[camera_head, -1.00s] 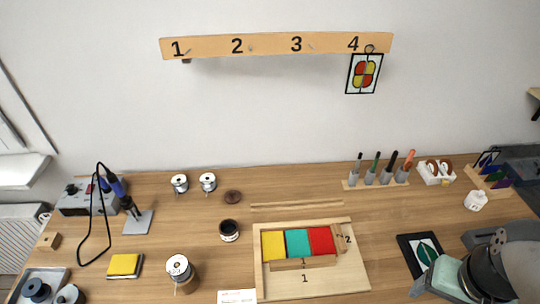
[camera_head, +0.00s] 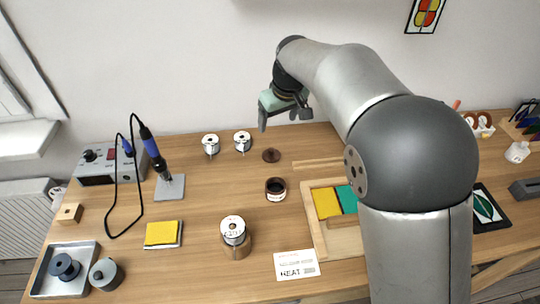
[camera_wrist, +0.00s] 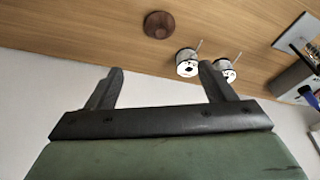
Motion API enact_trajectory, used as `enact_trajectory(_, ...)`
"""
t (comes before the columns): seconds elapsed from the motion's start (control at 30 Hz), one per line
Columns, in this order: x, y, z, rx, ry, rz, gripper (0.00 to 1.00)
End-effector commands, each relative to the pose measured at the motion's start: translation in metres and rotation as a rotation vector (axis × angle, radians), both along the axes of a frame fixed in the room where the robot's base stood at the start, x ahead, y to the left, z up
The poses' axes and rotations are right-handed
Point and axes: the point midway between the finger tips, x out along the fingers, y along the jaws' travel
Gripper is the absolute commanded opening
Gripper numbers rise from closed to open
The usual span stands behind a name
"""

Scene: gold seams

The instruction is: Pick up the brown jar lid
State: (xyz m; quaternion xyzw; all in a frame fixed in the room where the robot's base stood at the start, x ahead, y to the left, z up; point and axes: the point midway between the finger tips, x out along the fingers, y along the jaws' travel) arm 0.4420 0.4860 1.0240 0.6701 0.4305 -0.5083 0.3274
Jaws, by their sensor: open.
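The brown jar lid (camera_head: 271,155) is a small dark round disc lying flat on the wooden table, right of two solder spools. It also shows in the wrist view (camera_wrist: 159,25), at the top, beyond my fingers. My gripper (camera_head: 283,116) is in the air above the back of the table, near the wall and above the lid. Its two dark fingers are spread apart in the wrist view (camera_wrist: 160,82), with nothing between them. An open dark jar (camera_head: 276,190) with a white label stands in front of the lid.
Two solder spools (camera_head: 211,144) (camera_head: 242,141) stand left of the lid. A soldering station (camera_head: 100,163) is further left. A wooden frame (camera_head: 314,222) with coloured glass is at right, partly hidden by my arm. Wooden strips (camera_head: 315,164) lie right of the lid.

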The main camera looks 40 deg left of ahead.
Motion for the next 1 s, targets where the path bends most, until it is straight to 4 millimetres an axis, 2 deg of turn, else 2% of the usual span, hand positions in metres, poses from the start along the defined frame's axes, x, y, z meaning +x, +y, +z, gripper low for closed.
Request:
enact_trajectory(0.2,0.005,0.011,-0.047,-0.004,0.003,-0.002,0.76)
enact_trajectory(0.4,0.009,0.020,-0.083,-0.004,0.002,-0.001,0.76)
enact_trajectory(0.67,0.010,0.023,-0.101,-0.002,0.002,-0.003,0.76)
enact_trajectory(0.9,0.011,0.028,-0.136,-0.003,0.003,-0.003,0.76)
enact_trajectory(1.0,0.012,0.031,-0.144,-0.002,0.001,-0.002,0.76)
